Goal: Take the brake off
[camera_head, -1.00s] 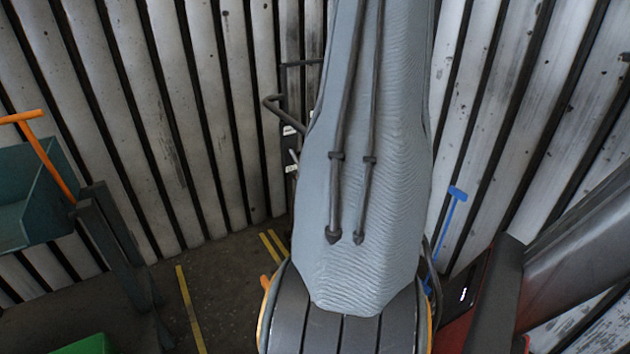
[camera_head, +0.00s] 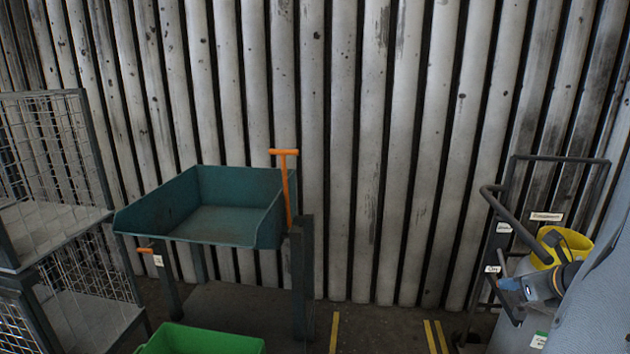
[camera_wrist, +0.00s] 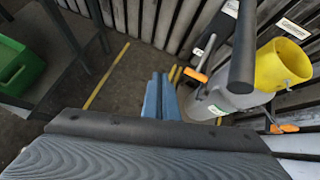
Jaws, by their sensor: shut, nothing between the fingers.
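No part is readable as the brake. A teal tub stand (camera_head: 240,238) in the head view has an orange T-handle (camera_head: 286,180) upright at its right corner. A short orange lever (camera_head: 145,250) with a small white tag sticks out low on its left side. In the wrist view, an orange lever (camera_wrist: 196,75) and an orange piece (camera_wrist: 285,128) show by a grey cylinder (camera_wrist: 225,97). My gripper (camera_wrist: 160,93) has its pale blue fingers together, empty, above the floor. It also shows at the right of the head view (camera_head: 508,284).
A dark-framed trolley (camera_head: 490,265) with a yellow container (camera_head: 572,245) stands close behind my gripper. A green bin (camera_head: 200,342) is on the floor, and a wire-mesh cage (camera_head: 50,200) stands at the left. Ribbed wall closes the back. Yellow floor lines (camera_wrist: 105,78) mark open floor.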

